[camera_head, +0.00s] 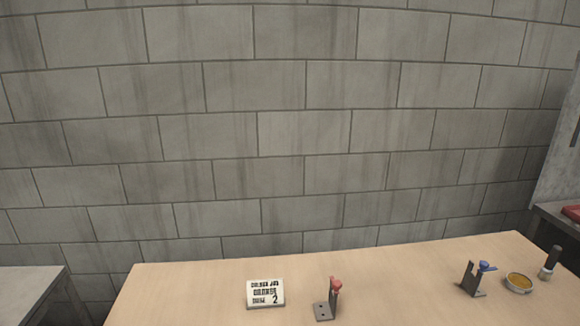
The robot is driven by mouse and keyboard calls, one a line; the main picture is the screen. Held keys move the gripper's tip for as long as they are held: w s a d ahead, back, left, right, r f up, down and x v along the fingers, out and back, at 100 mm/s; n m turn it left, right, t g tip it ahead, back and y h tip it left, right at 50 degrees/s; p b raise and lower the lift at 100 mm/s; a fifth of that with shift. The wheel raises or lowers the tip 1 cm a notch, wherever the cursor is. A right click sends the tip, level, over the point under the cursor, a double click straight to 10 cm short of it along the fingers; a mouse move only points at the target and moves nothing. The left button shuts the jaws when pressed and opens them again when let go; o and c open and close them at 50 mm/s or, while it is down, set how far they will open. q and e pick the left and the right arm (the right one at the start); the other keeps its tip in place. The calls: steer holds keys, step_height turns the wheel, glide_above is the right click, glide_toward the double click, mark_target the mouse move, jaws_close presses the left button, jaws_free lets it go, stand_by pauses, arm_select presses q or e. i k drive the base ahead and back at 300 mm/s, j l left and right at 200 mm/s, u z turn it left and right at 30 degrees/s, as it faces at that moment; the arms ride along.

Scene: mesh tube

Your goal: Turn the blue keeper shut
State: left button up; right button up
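The blue keeper (487,267) sits at the top of a dark metal bracket (470,280) on the right part of the wooden table. It points to the right, away from the bracket's upright plate. It is too small to tell how far it is turned. A similar bracket (324,308) with a red keeper (336,285) stands near the middle of the table. Neither of my grippers shows in the head view.
A white sign (265,293) with black lettering stands left of the red keeper. A round yellow-topped dish (518,283) and a dark upright cylinder (550,262) stand right of the blue keeper. The wooden table (400,280) is bare between the brackets. A block wall rises behind.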

mark_target(484, 266)
steer(key=k+j+z, duration=0.1)
steer(key=z, duration=0.4)
steer(key=k+z, duration=0.2)
steer(key=z, duration=0.25)
steer(key=k+z, duration=0.15)
steer(key=z, duration=0.35)
steer(key=i+l+u, duration=0.1)
steer(key=u, duration=0.75)
steer(key=i+l+u, duration=0.1)
steer(key=l+u, duration=0.6)
steer(key=l, duration=0.2)
steer(key=l+u, duration=0.45)
steer(key=l, duration=0.9)
steer(key=k+l, duration=0.1)
steer(key=l, duration=0.95)
steer(key=u, duration=0.05)
